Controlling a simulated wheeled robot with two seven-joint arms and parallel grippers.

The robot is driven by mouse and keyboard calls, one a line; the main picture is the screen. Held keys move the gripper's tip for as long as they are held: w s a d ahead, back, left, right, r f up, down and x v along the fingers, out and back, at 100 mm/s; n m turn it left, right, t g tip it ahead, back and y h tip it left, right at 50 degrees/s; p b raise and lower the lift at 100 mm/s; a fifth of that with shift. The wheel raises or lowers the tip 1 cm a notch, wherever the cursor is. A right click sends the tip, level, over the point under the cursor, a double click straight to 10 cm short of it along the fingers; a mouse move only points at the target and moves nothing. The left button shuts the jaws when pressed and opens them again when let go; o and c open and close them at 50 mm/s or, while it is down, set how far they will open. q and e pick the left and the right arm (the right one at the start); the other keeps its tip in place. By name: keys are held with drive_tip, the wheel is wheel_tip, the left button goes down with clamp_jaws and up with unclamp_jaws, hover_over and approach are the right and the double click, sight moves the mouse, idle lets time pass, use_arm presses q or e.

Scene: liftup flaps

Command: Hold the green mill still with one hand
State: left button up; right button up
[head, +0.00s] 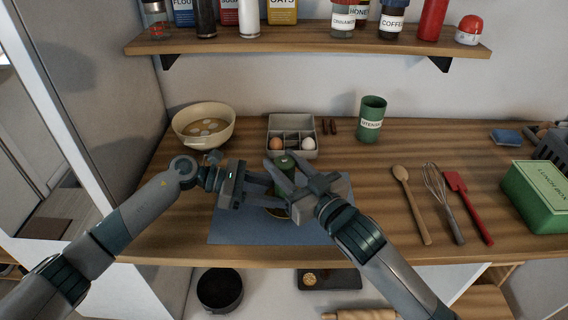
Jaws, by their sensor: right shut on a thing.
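The green mill (284,163) stands upright over the blue mat (228,231) near the front of the counter. Only its dark green top and part of its body show between my two grippers. My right gripper (284,187) comes in from the right and is shut on the mill. My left gripper (268,187) is close against the mill's left side. Its fingertips overlap the mill and the other gripper, so its opening is unclear. A small round brownish rim shows low by the mill, mostly hidden.
A cream bowl (204,127) stands back left, and an egg box (292,134) just behind the mill. A green canister (371,120) is farther back. A wooden spoon (411,205), whisk (443,203) and red spatula (468,207) lie right, before a green box (537,199). A loaded shelf (310,39) hangs above.

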drive_tip(key=shift+m+t+h, duration=0.6)
drive_tip(key=shift+m+h, duration=0.2)
drive_tip(key=shift+h, duration=0.3)
drive_tip(key=shift+d, duration=0.15)
drive_tip(key=o, duration=1.1)
drive_tip(key=shift+c, duration=0.2)
drive_tip(key=shift+s, duration=0.1)
drive_tip(key=v, duration=1.2)
